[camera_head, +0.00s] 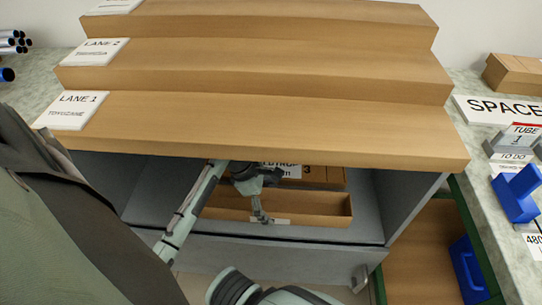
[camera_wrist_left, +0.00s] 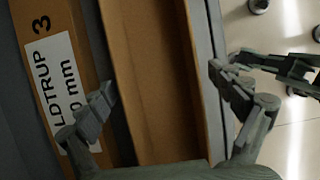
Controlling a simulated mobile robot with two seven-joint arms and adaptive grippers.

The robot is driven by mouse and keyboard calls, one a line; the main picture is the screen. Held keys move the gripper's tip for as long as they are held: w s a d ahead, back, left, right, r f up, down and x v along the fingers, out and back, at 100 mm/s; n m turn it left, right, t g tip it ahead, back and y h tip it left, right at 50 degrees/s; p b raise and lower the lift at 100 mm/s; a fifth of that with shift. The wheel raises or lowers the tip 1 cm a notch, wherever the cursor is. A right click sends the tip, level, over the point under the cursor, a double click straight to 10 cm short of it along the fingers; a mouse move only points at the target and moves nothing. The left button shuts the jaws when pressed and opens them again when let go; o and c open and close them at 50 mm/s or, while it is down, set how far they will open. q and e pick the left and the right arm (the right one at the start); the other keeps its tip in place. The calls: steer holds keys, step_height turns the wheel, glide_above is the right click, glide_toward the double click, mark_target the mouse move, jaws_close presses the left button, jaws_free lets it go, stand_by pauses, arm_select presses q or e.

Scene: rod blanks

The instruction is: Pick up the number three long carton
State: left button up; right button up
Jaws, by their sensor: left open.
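The number three long carton (camera_wrist_left: 62,70) is brown with a white label and a black "3". It lies on the left in the left wrist view. In the head view part of it (camera_head: 316,173) shows under the lowest wooden step, its label partly hidden by my arm. My left gripper (camera_head: 262,213) is open over the front of the grey bay. In the wrist view one finger of the left gripper (camera_wrist_left: 165,103) overlaps the carton's label side and the other is beyond the bay's front edge. I cannot tell whether it touches the carton. My right gripper is not clearly recognisable.
An open, empty brown trough (camera_head: 325,205) lies in front of the carton. The wooden step (camera_head: 270,125) overhangs the grey bay (camera_head: 405,195). A side bench (camera_head: 475,165) with blue holders (camera_head: 517,193) stands at right. Dark jointed parts (camera_wrist_left: 290,68) show over the floor.

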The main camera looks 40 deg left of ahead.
arm_select(q)
steer(key=shift+w+d+f, duration=0.1)
steer(key=shift+d+f, duration=0.05)
steer(key=shift+f, duration=0.4)
steer(key=c, duration=1.3)
steer(key=shift+o, duration=0.2)
steer(key=shift+r, duration=0.1)
